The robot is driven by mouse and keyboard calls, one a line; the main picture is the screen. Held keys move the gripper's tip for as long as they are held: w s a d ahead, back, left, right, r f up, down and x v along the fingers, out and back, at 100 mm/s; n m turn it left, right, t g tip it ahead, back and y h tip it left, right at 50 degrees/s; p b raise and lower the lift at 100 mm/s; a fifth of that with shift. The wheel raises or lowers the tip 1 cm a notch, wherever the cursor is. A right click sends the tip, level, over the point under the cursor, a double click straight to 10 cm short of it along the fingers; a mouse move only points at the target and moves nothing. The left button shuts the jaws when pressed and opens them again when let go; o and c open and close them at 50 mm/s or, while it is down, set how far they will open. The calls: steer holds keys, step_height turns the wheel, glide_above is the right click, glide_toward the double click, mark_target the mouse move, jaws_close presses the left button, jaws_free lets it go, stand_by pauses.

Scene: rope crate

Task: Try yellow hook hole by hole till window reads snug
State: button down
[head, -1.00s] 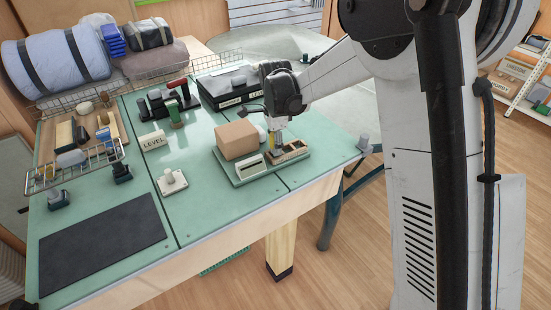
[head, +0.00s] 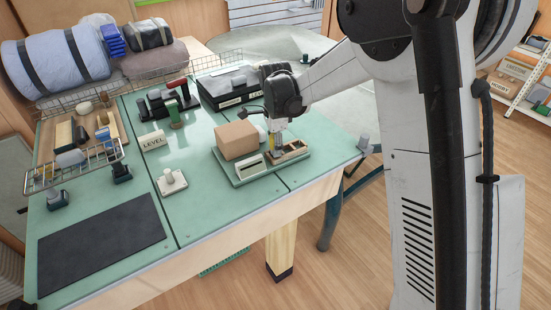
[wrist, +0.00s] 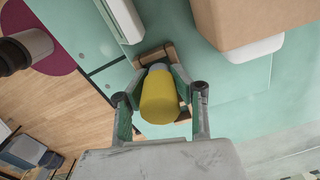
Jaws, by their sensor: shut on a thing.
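The yellow hook (wrist: 160,97) shows in the wrist view as a rounded yellow body with a pale end, held between the two fingers of my gripper (wrist: 163,75). Its far tip is hidden, so I cannot tell whether it sits in a hole. In the head view my gripper (head: 277,150) points down at the wooden frame (head: 294,151) on the green base plate (head: 238,180). The frame also shows beyond the hook in the wrist view (wrist: 154,54). The pale window block (head: 250,163) stands left of the frame; its reading is too small to make out.
A brown box (head: 237,139) stands on the plate close behind the window block. A white knobbed piece (head: 172,181), a LEVEL sign (head: 153,140) and a dark mat (head: 100,243) lie to the left.

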steer(key=shift+f, duration=0.3)
steer(key=shift+r, duration=0.2)
stand_by(0.3)
steer(key=shift+r, duration=0.4)
steer(key=shift+d, duration=0.1)
stand_by(0.8)
steer(key=shift+f+b, duration=0.55)
steer(key=shift+f, duration=0.05)
stand_by(0.7)
steer(key=c, duration=1.4)
jaws_free()
